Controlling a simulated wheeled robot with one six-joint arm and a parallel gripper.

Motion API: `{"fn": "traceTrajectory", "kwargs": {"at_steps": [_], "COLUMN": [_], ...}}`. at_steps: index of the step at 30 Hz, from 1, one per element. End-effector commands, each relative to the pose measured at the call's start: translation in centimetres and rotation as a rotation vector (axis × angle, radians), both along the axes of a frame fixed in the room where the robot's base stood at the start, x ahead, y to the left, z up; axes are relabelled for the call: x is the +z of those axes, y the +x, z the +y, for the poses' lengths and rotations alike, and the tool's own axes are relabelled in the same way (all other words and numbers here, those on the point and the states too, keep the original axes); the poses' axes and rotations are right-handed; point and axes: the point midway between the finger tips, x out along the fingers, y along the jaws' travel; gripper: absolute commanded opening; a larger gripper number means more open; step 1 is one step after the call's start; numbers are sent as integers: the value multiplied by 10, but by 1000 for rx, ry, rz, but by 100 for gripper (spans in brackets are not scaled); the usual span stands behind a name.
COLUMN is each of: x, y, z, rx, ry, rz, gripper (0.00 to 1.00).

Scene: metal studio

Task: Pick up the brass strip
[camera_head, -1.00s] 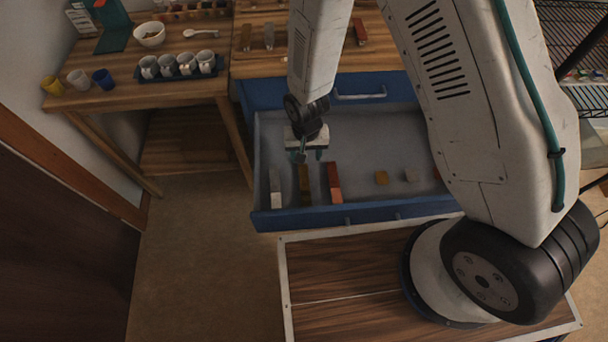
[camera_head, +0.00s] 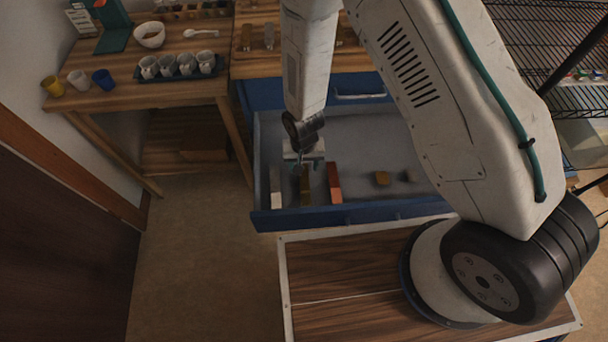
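The brass strip (camera_head: 306,190), a dark yellow-brown bar, lies in the open blue drawer between a silver-grey strip and a red-brown strip. My gripper (camera_head: 306,170) is down in the drawer at the strip's far end, pointing downward. Its fingers look apart, one towards each side of the strip. The gripper hides the strip's far end, and I cannot tell whether the fingers touch it.
The silver-grey strip (camera_head: 276,188) is close on the left and the red-brown strip (camera_head: 334,184) close on the right. A small brass-coloured block (camera_head: 382,178) and a grey block (camera_head: 407,175) lie farther right. The blue drawer (camera_head: 290,220) has raised walls.

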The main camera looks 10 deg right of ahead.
Motion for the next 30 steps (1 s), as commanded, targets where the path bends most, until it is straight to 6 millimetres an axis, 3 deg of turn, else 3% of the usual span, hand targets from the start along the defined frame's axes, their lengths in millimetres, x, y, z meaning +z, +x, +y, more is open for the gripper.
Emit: {"fn": "traceTrajectory", "kwargs": {"at_steps": [14,20,30], "x": [-3,-3,-1], "y": [0,0,0], "z": [0,0,0], "rx": [0,0,0], "ry": [0,0,0], "rz": [0,0,-1], "gripper": [53,3,0]}}
